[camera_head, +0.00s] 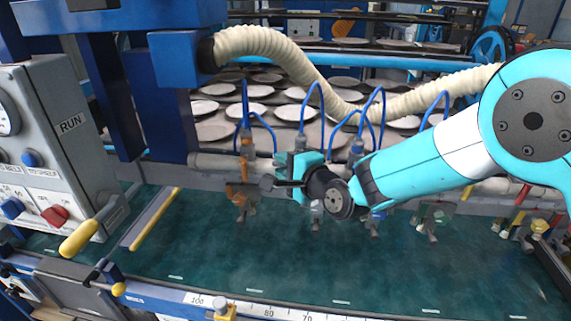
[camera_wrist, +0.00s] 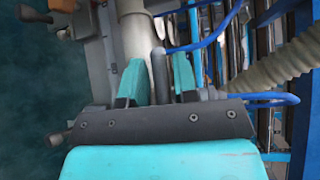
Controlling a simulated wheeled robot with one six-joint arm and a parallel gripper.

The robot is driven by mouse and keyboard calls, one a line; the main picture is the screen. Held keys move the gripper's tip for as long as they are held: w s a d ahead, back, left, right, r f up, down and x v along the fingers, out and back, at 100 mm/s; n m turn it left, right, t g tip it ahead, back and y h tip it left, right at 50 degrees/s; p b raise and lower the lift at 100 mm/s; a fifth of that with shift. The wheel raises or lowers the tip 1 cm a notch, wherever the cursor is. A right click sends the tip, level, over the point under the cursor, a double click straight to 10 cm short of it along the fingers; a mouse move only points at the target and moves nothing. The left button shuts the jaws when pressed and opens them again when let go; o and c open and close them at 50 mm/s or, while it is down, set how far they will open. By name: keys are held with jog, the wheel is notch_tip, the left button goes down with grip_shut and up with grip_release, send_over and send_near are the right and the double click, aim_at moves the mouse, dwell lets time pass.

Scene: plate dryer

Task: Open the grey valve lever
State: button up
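My gripper (camera_head: 290,174) is at the pipe with the valves, near the middle of the head view. In the wrist view, its two teal fingers (camera_wrist: 157,82) stand apart. A dark grey lever (camera_wrist: 158,66) stands between them, with a visible gap to the fingers. The gripper looks open around the lever and not clamped on it. In the head view, a small dark grey handle (camera_head: 268,182) shows just left of the fingers, partly hidden; I cannot tell for sure that it is the same lever.
An orange valve (camera_head: 241,192) hangs just left of my gripper. Blue hoses (camera_head: 312,92) loop above, and a ribbed cream hose (camera_head: 300,65) runs behind. A grey control box (camera_head: 68,130) stands at the left. The green bed (camera_head: 270,260) below is clear.

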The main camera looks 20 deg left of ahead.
grip_shut()
jog(key=shift+n+h, duration=0.4)
jog(key=shift+f, duration=0.2)
jog(key=shift+o, duration=1.7)
grip_release()
jog(key=b+v, duration=0.6)
jog(key=v, duration=1.1)
jog(key=shift+d+r, duration=0.25)
jog(key=shift+r, duration=0.05)
